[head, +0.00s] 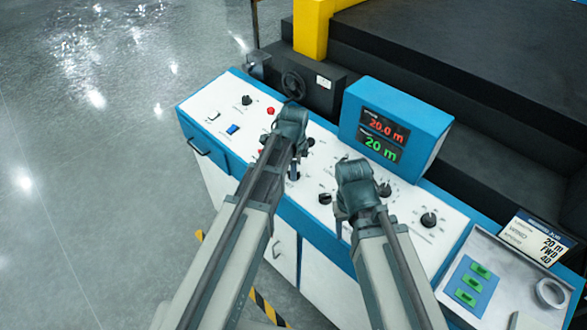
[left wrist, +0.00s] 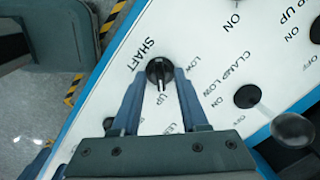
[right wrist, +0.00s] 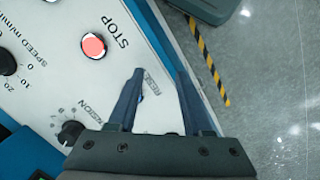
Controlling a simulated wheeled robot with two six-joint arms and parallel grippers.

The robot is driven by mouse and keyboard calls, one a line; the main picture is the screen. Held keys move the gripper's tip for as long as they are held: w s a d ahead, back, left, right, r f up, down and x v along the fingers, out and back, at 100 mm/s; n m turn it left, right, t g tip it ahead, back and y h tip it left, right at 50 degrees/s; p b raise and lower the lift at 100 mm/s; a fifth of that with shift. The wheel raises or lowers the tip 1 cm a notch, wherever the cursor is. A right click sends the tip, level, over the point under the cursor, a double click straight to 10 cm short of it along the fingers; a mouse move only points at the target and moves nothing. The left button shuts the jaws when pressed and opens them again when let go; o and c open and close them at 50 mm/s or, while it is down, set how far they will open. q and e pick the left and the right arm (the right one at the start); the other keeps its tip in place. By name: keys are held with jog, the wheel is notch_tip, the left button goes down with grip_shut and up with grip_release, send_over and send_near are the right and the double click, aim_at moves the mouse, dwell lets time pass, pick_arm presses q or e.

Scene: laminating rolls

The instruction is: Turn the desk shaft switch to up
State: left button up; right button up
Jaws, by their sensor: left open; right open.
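The shaft switch (left wrist: 160,72) is a round black knob on the white panel, beside the printed word SHAFT in the left wrist view. A pale mark on it points toward the bottom of that picture. My left gripper (left wrist: 158,78) is open, with one blue finger on each side of the knob; I cannot tell whether they touch it. In the head view my left gripper (head: 293,170) reaches down to the desk panel and hides the knob. My right gripper (right wrist: 159,72) is open and empty over the panel's edge, near partly covered lettering.
A lever with a dark ball (left wrist: 292,130) rises right of the left gripper. A red STOP button (right wrist: 93,45) and a black knob (right wrist: 70,132) lie beside the right gripper. The blue display box (head: 405,105) stands behind the panel. A grey tray (head: 500,275) is at the right.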

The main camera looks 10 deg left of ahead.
pick_arm(q)
notch_tip(320, 180, up, 14)
jog(key=s+p, duration=0.1)
jog(key=p, duration=1.2)
jog(key=shift+s+d+f+p, duration=0.15)
jog(key=shift+s+d+p, duration=0.05)
jog(key=shift+s+p, duration=0.15)
pick_arm(e)
notch_tip(320, 180, up, 14)
jog(key=shift+f, duration=0.15)
pick_arm(q)
jog(key=shift+f, duration=0.1)
pick_arm(e)
jog(key=shift+f, duration=0.1)
